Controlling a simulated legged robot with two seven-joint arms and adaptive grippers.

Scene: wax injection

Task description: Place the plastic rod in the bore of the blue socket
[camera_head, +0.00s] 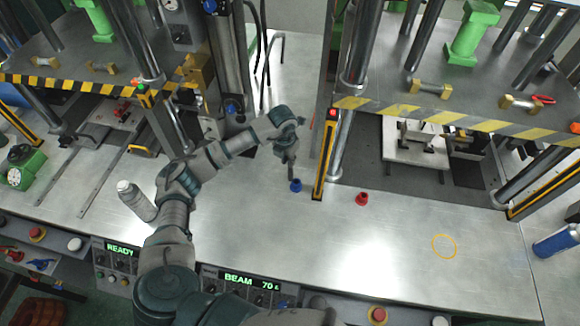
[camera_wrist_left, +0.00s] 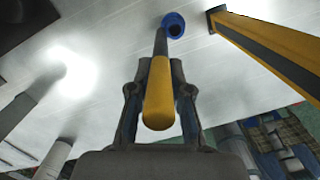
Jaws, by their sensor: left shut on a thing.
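My left gripper (camera_head: 288,155) is shut on the plastic rod (camera_head: 291,172) and points down at the bench. In the left wrist view the rod has a yellow end (camera_wrist_left: 158,95) between the fingers and a darker shaft beyond. The small blue socket (camera_head: 296,185) stands on the bench just below the rod's far end. It also shows in the left wrist view (camera_wrist_left: 174,24), where the shaft's tip overlaps the socket's left edge. I cannot tell whether the tip touches it or is in the bore. My right gripper is not in view.
A yellow-and-black post (camera_head: 324,165) stands close to the right of the blue socket. A red socket (camera_head: 362,198) sits further right. An orange ring mark (camera_head: 444,246) is on the clear bench at the right. A grey-white cylinder (camera_head: 135,200) is at the left.

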